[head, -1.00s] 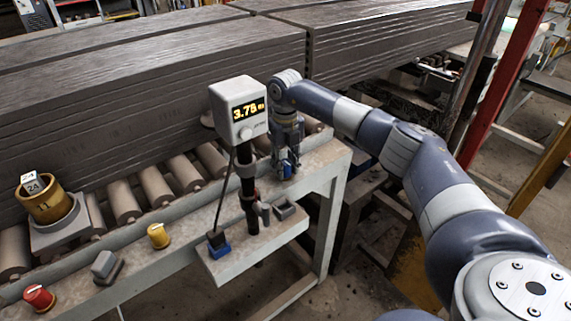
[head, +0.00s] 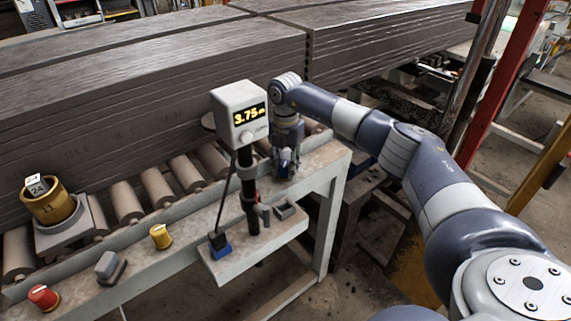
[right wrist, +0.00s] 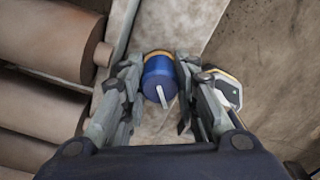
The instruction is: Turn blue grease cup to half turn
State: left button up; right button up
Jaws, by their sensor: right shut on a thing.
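The blue grease cup (right wrist: 158,74) is in the middle of the right wrist view, a round blue cap with a brass-coloured rim behind it. A white pointer mark on its face points toward the bottom of that view, tilted slightly right. My right gripper (right wrist: 160,86) has one finger on each side of the cup and is shut on it. In the head view my right gripper (head: 286,164) points down at the right end of the conveyor frame (head: 322,160), and its fingers mostly hide the cup. My left gripper is not in view.
A display box (head: 238,108) reading 3.75 stands on a black post just left of my gripper. A yellow knob (head: 160,236), a grey switch (head: 108,266) and a red knob (head: 43,297) line the frame. A brass cup (head: 48,205) is at the far left.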

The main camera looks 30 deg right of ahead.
aim_at(286, 162)
jog(key=m, duration=0.3)
jog(key=shift+w+d+r+m+p, duration=0.1)
jog(key=shift+w+r+m+p, duration=0.05)
jog(key=shift+r+m+p, duration=0.2)
jog(key=shift+f+m+p, duration=0.1)
jog(key=shift+m+p, duration=0.3)
jog(key=shift+m, duration=1.35)
jog(key=o, duration=0.8)
jog(key=shift+f, duration=0.1)
notch_tip(286, 162, up, 12)
